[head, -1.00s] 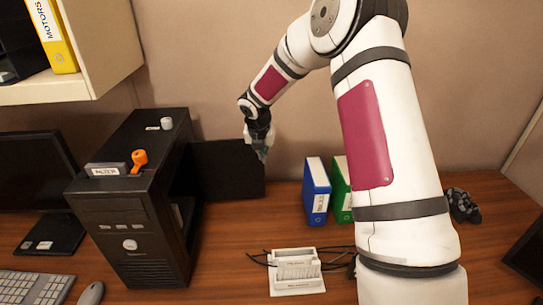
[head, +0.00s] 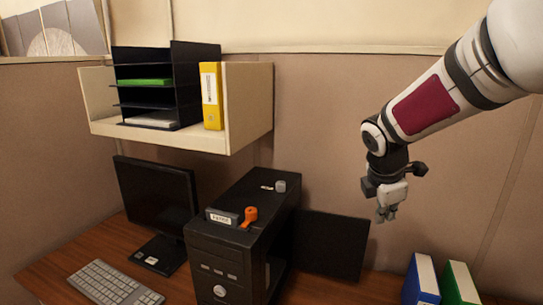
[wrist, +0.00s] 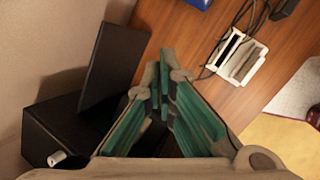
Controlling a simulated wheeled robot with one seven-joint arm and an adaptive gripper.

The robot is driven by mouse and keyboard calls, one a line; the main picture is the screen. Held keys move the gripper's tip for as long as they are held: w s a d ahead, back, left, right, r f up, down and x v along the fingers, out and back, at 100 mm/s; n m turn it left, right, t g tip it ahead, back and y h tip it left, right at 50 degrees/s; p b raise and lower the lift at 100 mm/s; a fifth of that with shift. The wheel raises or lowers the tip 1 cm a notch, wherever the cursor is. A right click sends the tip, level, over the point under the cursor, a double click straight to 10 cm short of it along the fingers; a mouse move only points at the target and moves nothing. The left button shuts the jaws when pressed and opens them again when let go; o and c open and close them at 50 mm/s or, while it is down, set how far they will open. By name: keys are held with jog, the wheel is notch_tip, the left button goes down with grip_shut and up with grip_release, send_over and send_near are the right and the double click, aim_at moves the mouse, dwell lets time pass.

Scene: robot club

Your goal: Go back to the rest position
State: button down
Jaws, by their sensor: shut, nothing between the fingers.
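My gripper (head: 386,215) hangs in the air at the right of the head view, pointing down, in front of the wall and above and to the right of the black panel. In the wrist view my gripper (wrist: 163,68) shows its green-lined fingers with the tips together. Nothing is between them. It touches nothing that I can see.
A black computer tower (head: 240,235) bears an orange item (head: 249,216). A black panel (head: 328,245) stands beside it. Blue (head: 421,280) and green (head: 460,284) binders stand at lower right. A shelf (head: 245,105) holds a yellow binder (head: 211,95). A white holder (wrist: 238,58) lies on the desk.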

jog(key=s+a+r+m+y, duration=0.1)
jog(key=s+a+r+m, duration=0.1)
jog(key=s+m, duration=0.4)
jog(key=s+a+r+m+t+y, duration=0.1)
jog(key=s+m, duration=0.5)
jog(key=s, duration=0.6)
jog(key=s+a+r+m+y, duration=0.1)
jog(key=s+a+r+m, duration=0.3)
jog(key=s, duration=0.5)
jog(key=m, duration=0.2)
jog(key=shift+s+m+t, duration=0.15)
jog(key=shift+m+t, duration=0.15)
jog(key=shift+m, duration=0.1)
